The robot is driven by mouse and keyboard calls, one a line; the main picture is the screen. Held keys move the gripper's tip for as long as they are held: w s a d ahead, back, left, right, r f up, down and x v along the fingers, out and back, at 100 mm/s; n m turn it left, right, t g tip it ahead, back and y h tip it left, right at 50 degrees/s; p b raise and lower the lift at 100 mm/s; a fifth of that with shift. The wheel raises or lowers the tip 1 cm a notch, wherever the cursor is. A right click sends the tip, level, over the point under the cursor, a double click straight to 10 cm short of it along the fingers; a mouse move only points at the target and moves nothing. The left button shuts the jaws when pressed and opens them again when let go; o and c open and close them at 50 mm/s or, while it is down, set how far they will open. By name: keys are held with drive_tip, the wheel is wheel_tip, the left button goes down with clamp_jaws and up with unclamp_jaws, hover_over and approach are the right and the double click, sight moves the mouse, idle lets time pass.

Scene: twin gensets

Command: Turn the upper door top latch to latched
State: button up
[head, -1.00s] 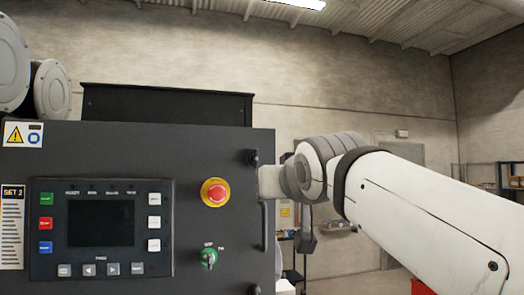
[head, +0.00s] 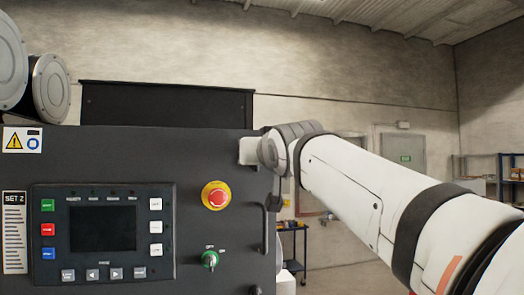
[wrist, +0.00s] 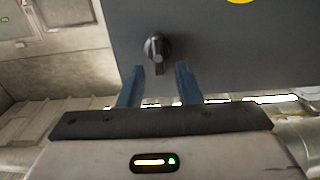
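The upper door top latch (wrist: 156,50) is a small dark knob with a raised grip on the dark grey door (wrist: 220,45) in the wrist view. Its grip points roughly up and down in that picture. My gripper (wrist: 160,68) is open, with its two blue fingers apart. The latch shows between and just beyond the fingertips, its lower end reaching between them. No finger clearly touches it. In the head view my arm's end covers the latch at the upper right corner of the cabinet door (head: 150,155), and the fingers are hidden.
A vertical door handle (head: 265,228) runs just below my arm's end. A cart (head: 293,240) and shelving (head: 485,175) stand behind at right.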

drive_tip(key=shift+c, duration=0.4)
clamp_jaws()
drive_tip(key=shift+f+m+b, duration=0.15)
drive_tip(key=shift+m+b, duration=0.15)
drive_tip(key=shift+b, duration=0.05)
drive_tip(key=m+b, duration=0.2)
drive_tip(key=m, duration=0.3)
drive_tip(key=d+f+m+b, duration=0.1)
drive_tip(key=m+b, duration=0.1)
drive_tip(key=m, duration=0.4)
drive_tip(key=d+f+m+b, duration=0.1)
drive_tip(key=m+b, duration=0.2)
drive_tip(key=m, duration=0.3)
drive_tip(key=shift+w, duration=0.3)
drive_tip(key=shift+m, duration=0.3)
drive_tip(key=shift+r, duration=0.1)
